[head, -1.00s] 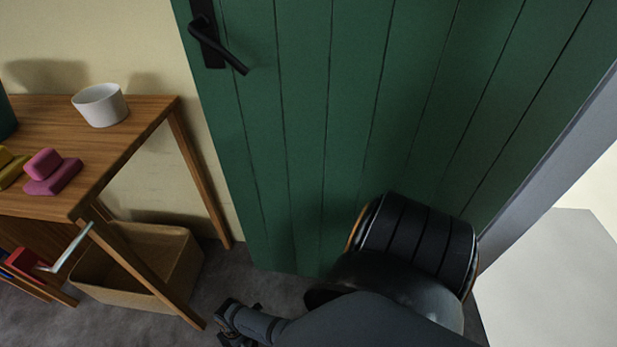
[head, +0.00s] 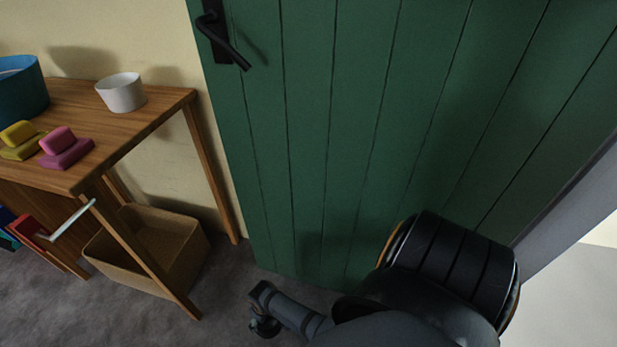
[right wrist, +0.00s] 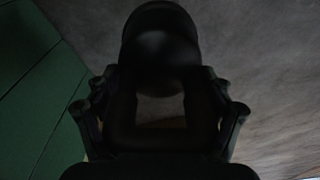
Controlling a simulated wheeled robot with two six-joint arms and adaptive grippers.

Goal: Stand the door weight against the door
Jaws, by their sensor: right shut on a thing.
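The green plank door (head: 330,130) with a black handle (head: 222,40) fills the middle of the head view. It also shows along the left of the right wrist view (right wrist: 35,85). My right gripper (head: 262,300) is low in front of the door's bottom edge, above the floor. In the right wrist view my right gripper (right wrist: 160,105) is shut on a dark, round-ended thing, the door weight (right wrist: 160,50). Its details are lost in shadow. Whether it touches the floor or the door I cannot tell. My left gripper is not in view.
A wooden table (head: 150,125) stands left of the door, with a white bowl (head: 122,92), a blue container (head: 20,90) and pink and yellow blocks (head: 66,148) on it. A tan bin (head: 155,250) sits below. Grey floor (head: 230,320) is clear between bin and gripper.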

